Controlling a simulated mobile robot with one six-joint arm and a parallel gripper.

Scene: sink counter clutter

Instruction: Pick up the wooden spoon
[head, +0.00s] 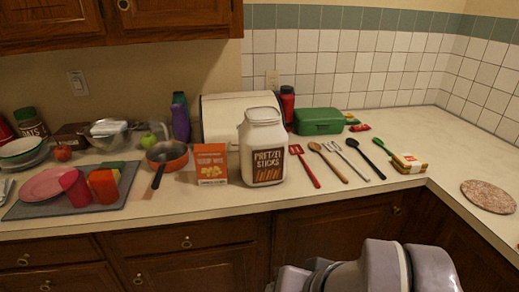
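The wooden spoon (329,164) lies flat on the counter in the head view, right of the large white pretzel-sticks jar. Its bowl points to the back and its handle runs forward and to the right, towards the counter's front edge. It lies between a red spatula (305,168) on its left and metal utensils (361,160) on its right, with narrow gaps between them. Part of my arm shows at the bottom of the view, in front of the counter and below the spoon. My gripper's fingers are not in view. Nothing covers the spoon.
The pretzel jar (262,148) stands close left of the utensils. A dark green spoon (384,150) and a wrapped sandwich (408,163) lie to the right. A green box (318,121) stands behind. A round mat (489,196) lies far right, with clear counter around it.

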